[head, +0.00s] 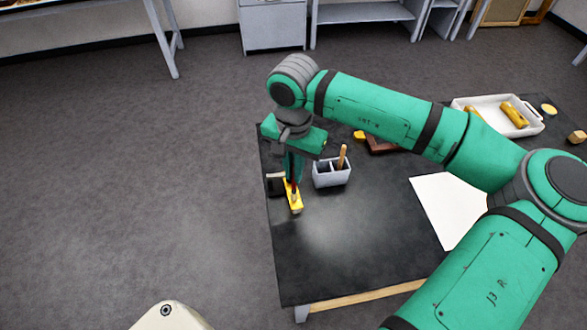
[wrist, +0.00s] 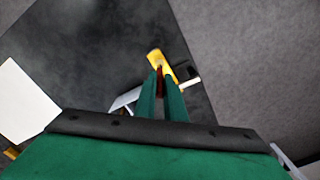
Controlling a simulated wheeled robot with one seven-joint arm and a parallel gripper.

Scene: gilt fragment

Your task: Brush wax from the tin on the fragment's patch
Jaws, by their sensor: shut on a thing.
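My gripper (head: 294,180) points down over the left edge part of the dark table. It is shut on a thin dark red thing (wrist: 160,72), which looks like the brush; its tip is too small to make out. Just below the fingers lies a yellow gilt piece (head: 295,204), likely the fragment; it also shows in the wrist view (wrist: 154,56). The held thing overlaps the yellow piece in both views; I cannot tell whether it touches. The patch cannot be made out. I cannot tell for sure which thing is the wax tin.
A grey divided holder (head: 332,180) with a wooden handle stands close right of my gripper. A dark and pale object (head: 273,184) sits left of the yellow piece. A white sheet (head: 446,205) and a white tray (head: 470,104) with yellow pieces lie to the right. The front table is clear.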

